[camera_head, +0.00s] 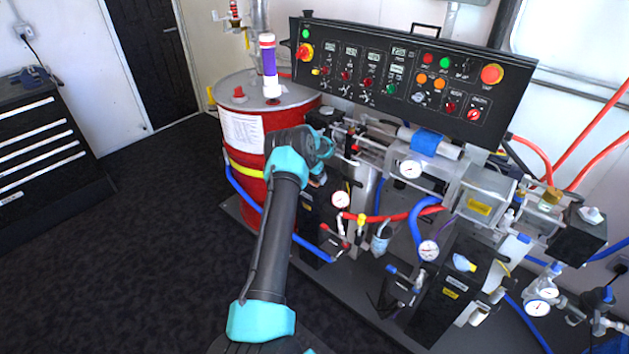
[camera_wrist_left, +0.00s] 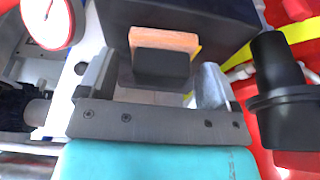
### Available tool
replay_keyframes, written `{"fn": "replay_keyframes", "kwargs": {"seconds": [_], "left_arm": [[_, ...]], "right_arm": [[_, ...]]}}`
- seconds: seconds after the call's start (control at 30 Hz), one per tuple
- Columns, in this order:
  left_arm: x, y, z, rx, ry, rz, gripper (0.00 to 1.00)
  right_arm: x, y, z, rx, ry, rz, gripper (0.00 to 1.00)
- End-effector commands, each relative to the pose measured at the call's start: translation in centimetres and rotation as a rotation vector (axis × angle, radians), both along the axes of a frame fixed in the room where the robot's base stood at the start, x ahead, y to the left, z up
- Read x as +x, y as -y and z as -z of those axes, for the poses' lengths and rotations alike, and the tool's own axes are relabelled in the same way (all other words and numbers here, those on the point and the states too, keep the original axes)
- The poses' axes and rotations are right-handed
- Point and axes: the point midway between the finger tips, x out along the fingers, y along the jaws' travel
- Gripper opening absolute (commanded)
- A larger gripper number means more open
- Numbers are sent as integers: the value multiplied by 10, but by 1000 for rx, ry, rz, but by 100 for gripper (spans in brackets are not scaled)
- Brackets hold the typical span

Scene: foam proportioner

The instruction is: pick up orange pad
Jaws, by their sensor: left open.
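The orange pad (camera_wrist_left: 165,40) shows in the left wrist view as a flat orange edge on top of a black block (camera_wrist_left: 161,66). A bit of yellow shows at its right side. My left gripper (camera_wrist_left: 154,72) is open, with one finger on each side of the black block and the pad just beyond; I see no contact. In the head view my left arm reaches up to the pump unit beside the red drum, and its fingers and the pad cannot be made out behind the wrist. My right gripper is not in view.
The red drum (camera_head: 240,175) stands left of the wrist. A control panel (camera_head: 408,80) rises behind. Gauges, hoses and a clear-sided box (camera_head: 483,195) crowd the right. In the wrist view a gauge (camera_wrist_left: 50,18) and black fitting (camera_wrist_left: 283,95) flank the fingers.

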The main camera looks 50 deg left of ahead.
Motion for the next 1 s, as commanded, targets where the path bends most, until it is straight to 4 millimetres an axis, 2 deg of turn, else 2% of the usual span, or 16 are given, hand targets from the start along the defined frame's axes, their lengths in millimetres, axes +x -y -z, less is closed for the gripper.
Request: {"fn": "replay_keyframes", "kwargs": {"seconds": [0.3, 0.77, 1.0], "left_arm": [[0, 0, 0, 0, 0, 0, 84], [0, 0, -1, 0, 0, 0, 41], [0, 0, -1, 0, 0, 0, 40]], "right_arm": [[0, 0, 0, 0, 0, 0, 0], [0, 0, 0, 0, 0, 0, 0], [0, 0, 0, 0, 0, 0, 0]]}}
